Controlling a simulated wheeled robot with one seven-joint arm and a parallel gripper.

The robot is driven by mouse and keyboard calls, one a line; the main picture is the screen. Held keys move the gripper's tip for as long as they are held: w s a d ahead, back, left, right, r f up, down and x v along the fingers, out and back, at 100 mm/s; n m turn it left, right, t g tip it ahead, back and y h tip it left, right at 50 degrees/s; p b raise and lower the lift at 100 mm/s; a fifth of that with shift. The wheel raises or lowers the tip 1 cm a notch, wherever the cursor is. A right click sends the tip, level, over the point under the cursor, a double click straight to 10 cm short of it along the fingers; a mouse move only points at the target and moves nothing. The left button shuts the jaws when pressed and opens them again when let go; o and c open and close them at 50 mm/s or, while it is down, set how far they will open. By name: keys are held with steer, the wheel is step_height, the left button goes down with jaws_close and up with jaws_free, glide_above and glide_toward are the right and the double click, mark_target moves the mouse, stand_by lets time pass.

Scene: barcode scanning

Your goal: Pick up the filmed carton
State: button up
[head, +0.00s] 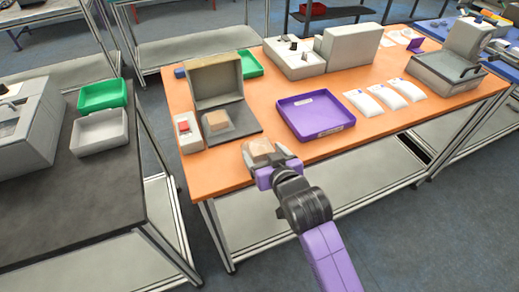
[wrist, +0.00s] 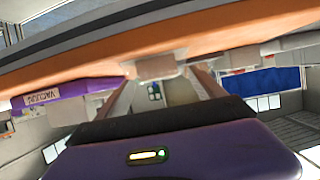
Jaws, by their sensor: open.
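My gripper (head: 262,162) is at the front edge of the orange table, with its jaws apart. A tan carton (head: 259,147) shows at the fingertips in the head view. In the wrist view a tan block (wrist: 155,68) lies ahead between the two fingers of my gripper (wrist: 165,80); I cannot tell whether the fingers touch it. A second tan carton (head: 215,120) sits on the grey plate of the open-lidded machine, behind and left of my gripper. Film on either carton is too fine to make out.
A purple tray (head: 288,102) lies right of my gripper, with several white packets (head: 381,98) beyond it. The open-lidded machine (head: 218,78) stands behind left, beside a small red-topped box (head: 184,126). The orange table's edge (head: 330,153) runs close by.

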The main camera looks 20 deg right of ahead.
mark_target(261, 148)
steer(key=shift+x, duration=2)
steer(key=shift+c, duration=0.2)
steer(key=c, duration=1.5)
steer(key=shift+r, duration=0.1)
